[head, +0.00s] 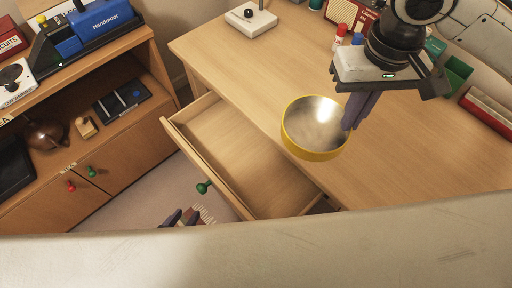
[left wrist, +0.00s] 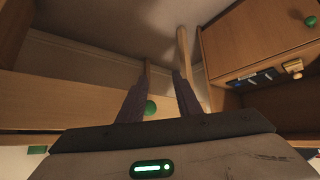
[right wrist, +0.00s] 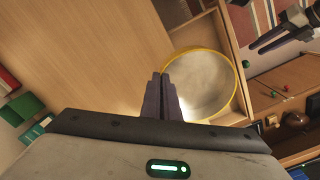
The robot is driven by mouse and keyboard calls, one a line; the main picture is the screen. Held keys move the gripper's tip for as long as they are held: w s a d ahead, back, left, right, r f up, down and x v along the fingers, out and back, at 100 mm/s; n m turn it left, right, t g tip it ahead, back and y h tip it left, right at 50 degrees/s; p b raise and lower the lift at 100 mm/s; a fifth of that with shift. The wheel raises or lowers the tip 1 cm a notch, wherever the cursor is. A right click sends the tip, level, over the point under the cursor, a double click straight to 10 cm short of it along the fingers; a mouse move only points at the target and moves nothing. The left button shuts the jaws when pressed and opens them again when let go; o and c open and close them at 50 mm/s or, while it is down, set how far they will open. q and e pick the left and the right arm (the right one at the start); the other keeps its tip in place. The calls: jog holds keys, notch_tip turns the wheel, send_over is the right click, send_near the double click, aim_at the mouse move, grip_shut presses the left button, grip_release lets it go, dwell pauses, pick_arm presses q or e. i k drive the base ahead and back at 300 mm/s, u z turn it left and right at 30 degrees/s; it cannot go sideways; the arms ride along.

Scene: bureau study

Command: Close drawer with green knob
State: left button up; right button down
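The wooden desk drawer (head: 232,165) is pulled out and looks empty. Its green knob (head: 203,187) is on the front panel. My left gripper (head: 183,216) is open at the bottom of the head view, close to the knob and apart from it there. In the left wrist view the knob (left wrist: 150,107) appears between the two spread fingers (left wrist: 159,78). My right gripper (head: 350,122) is shut on the rim of a yellow-edged metal bowl (head: 314,125), at the desk's front edge beside the drawer. The bowl (right wrist: 203,85) also shows in the right wrist view.
The desk top (head: 400,165) is largely clear, with a white switch box (head: 250,20) at the back. At left, a low cabinet (head: 125,150) has a red knob (head: 70,186) and another green knob (head: 91,171). Floor lies between cabinet and drawer.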

aim_at(248, 158)
jog(key=u, duration=0.85)
jog(key=k, duration=1.1)
jog(key=u, duration=1.35)
jog(key=i, duration=0.65)
jog(key=z, duration=0.65)
jog(key=i, duration=1.05)
jog(key=z, duration=1.45)
jog(key=i, duration=0.3)
jog(key=z, duration=0.2)
